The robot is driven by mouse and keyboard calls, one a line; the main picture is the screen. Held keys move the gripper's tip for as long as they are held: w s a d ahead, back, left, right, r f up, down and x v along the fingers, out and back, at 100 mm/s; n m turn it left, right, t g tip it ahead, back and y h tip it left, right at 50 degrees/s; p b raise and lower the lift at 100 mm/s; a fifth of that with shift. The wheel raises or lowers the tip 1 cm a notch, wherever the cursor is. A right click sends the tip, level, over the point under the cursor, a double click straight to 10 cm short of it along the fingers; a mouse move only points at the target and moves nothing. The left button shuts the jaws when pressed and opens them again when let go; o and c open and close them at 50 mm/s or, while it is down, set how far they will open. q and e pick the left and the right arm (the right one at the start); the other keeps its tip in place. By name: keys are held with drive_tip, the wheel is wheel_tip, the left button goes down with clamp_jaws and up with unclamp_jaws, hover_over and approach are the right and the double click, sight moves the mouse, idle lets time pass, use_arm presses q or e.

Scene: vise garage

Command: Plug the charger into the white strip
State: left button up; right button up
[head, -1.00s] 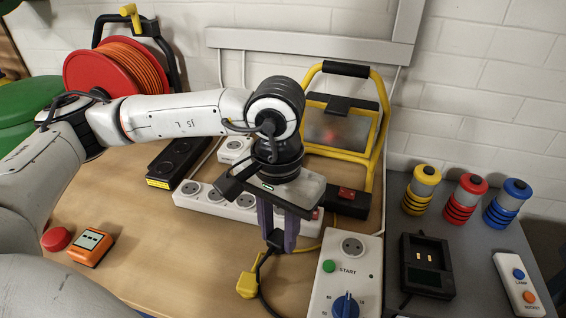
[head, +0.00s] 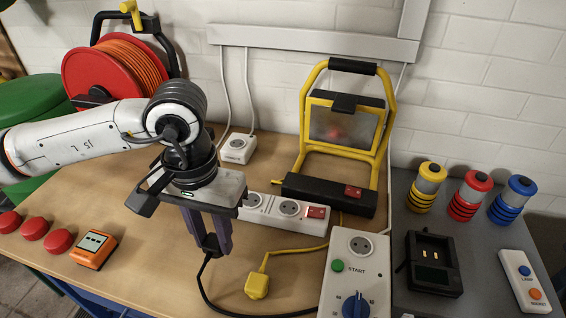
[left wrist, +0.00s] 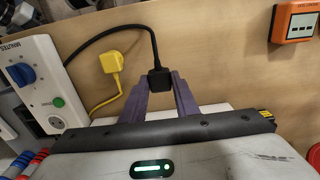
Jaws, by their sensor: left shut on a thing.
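My left gripper (head: 210,242) has purple fingers that point down, shut on a black plug (left wrist: 159,82) with a black cable. The white strip (head: 268,220) lies on the wooden bench to the right of my gripper. Its right-hand sockets and red switch show, and its left part is hidden behind my gripper. The held plug is apart from the strip, on its near left side. A black charger (head: 433,262) sits on the grey surface at right. My right gripper is not in view.
A yellow plug (head: 257,287) with a yellow cable lies in front of the strip. A white timer box (head: 357,262) stands right of it. A yellow work lamp (head: 338,130) stands behind. An orange meter (head: 93,249) and red buttons are at left.

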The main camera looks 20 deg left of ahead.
use_arm(q)
drive_tip(key=shift+w+d+r+n, duration=0.1)
drive_tip(key=shift+w+r+n, duration=0.15)
drive_tip(key=shift+n, duration=0.35)
drive_tip(key=w+d+r+n+p, duration=0.2)
drive_tip(key=w+d+n, duration=0.3)
drive_tip(key=n, duration=1.2)
drive_tip(key=w+d+r+n+p, duration=0.2)
drive_tip(key=w+d+r+n, duration=0.2)
drive_tip(key=n, duration=1.3)
drive_tip(key=w+d, duration=0.1)
drive_tip(key=w, duration=0.2)
drive_tip(key=shift+w+r+n+p, duration=0.2)
drive_tip(key=shift+r+n+p, duration=0.15)
drive_tip(key=shift+r+n, duration=0.05)
drive_tip(key=shift+f, duration=0.1)
drive_tip(key=shift+a+f+b, duration=0.1)
drive_tip(key=shift+f+b, duration=1.7)
drive_tip(key=shift+f, duration=1.05)
